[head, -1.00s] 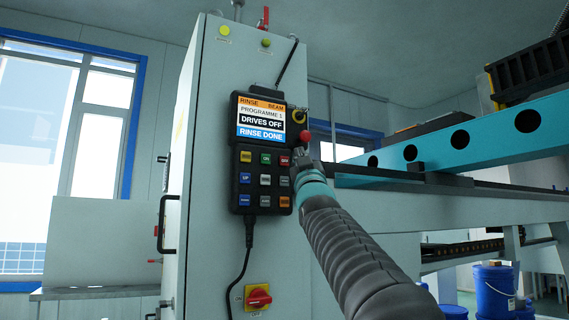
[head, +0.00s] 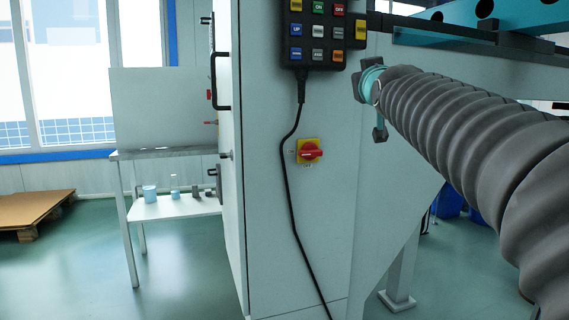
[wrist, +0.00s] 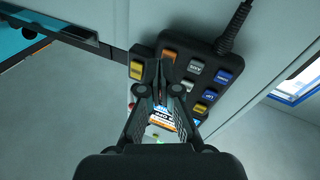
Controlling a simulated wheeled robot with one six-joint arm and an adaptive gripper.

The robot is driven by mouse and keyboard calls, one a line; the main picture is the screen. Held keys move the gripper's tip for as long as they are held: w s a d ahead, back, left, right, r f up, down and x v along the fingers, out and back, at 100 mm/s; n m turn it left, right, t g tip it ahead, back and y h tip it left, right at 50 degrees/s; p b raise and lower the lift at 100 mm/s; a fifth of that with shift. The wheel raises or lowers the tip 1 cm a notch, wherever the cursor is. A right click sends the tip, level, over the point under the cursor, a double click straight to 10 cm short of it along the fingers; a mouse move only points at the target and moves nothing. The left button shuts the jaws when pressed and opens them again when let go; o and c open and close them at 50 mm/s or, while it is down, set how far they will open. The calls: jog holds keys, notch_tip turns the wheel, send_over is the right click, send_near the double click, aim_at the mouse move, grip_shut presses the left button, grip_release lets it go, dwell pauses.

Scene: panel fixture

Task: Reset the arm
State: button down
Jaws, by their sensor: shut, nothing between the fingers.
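My gripper (wrist: 161,68) is shut and empty in the wrist view, its fingertips together in front of the black control pendant (wrist: 216,62). I cannot tell whether they touch it. The fingers cover part of the pendant's lit screen (wrist: 160,124) and some keys. In the head view the pendant (head: 315,50) hangs on the grey cabinet (head: 270,220), cut off by the top edge, with its screen out of frame. My grey-sleeved arm reaches in from the right.
A red rotary switch on a yellow plate (head: 309,151) sits below the pendant, beside the hanging black cable (head: 289,185). A teal beam (head: 480,30) runs at upper right. A side table (head: 170,206) and a pallet (head: 35,208) stand left. Floor between is open.

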jog(key=s+f+m+g, duration=0.1)
jog(key=s+f+g, duration=0.3)
jog(key=s+f, duration=0.7)
jog(key=s+f+g, duration=0.5)
jog(key=s+f, duration=0.6)
jog(key=f, duration=0.8)
jog(key=s+f+m+g+p, duration=0.1)
jog(key=s+f+g, duration=0.3)
jog(key=s+f, duration=0.8)
notch_tip(320, 180, down, 3)
jog(key=shift+a+m+g, duration=0.2)
jog(key=shift+m+g, duration=0.1)
jog(key=shift+g, duration=0.1)
